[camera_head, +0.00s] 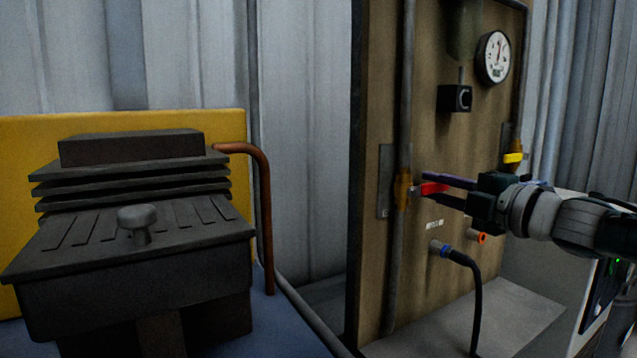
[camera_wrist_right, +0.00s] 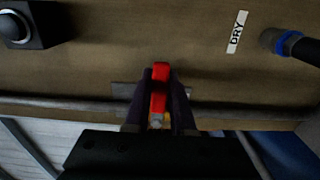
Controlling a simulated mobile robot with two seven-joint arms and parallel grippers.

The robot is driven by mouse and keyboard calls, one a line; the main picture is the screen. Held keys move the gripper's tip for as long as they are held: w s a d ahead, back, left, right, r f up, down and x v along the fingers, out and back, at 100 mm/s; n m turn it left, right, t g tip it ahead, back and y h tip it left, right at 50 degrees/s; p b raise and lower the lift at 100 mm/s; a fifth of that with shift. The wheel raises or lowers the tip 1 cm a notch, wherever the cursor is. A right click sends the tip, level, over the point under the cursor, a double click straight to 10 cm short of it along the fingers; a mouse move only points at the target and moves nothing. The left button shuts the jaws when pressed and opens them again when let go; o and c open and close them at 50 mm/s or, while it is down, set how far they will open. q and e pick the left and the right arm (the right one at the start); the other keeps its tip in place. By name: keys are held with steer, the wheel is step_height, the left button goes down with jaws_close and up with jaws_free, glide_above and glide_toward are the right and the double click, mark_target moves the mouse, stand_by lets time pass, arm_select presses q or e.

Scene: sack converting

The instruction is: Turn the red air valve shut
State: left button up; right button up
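The red air valve lever (camera_head: 432,188) sits on a brass valve body (camera_head: 402,190) on the vertical pipe of the brown board. The lever points to the right, across the pipe. My right gripper (camera_head: 430,187) reaches in from the right with its dark fingers above and below the lever. In the right wrist view the red lever (camera_wrist_right: 160,85) lies between the two fingertips, which appear to touch both its sides. The fingers hide part of the lever. My left gripper is not in view.
The board (camera_head: 445,120) also carries a gauge (camera_head: 494,57), a black knob box (camera_head: 455,98), a yellow lever (camera_head: 513,158), a blue-collared hose (camera_head: 460,256) and an orange ring (camera_head: 480,237). A dark finned machine (camera_head: 130,260) stands at the left, with a copper pipe (camera_head: 266,200).

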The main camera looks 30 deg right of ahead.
steer(key=o, duration=0.5)
steer(key=shift+c, duration=0.2)
steer(key=shift+s, duration=0.1)
steer(key=shift+s, duration=0.25)
steer(key=s+p, duration=0.4)
steer(key=s, duration=0.5)
steer(key=shift+d, duration=0.4)
steer(key=shift+s, duration=0.1)
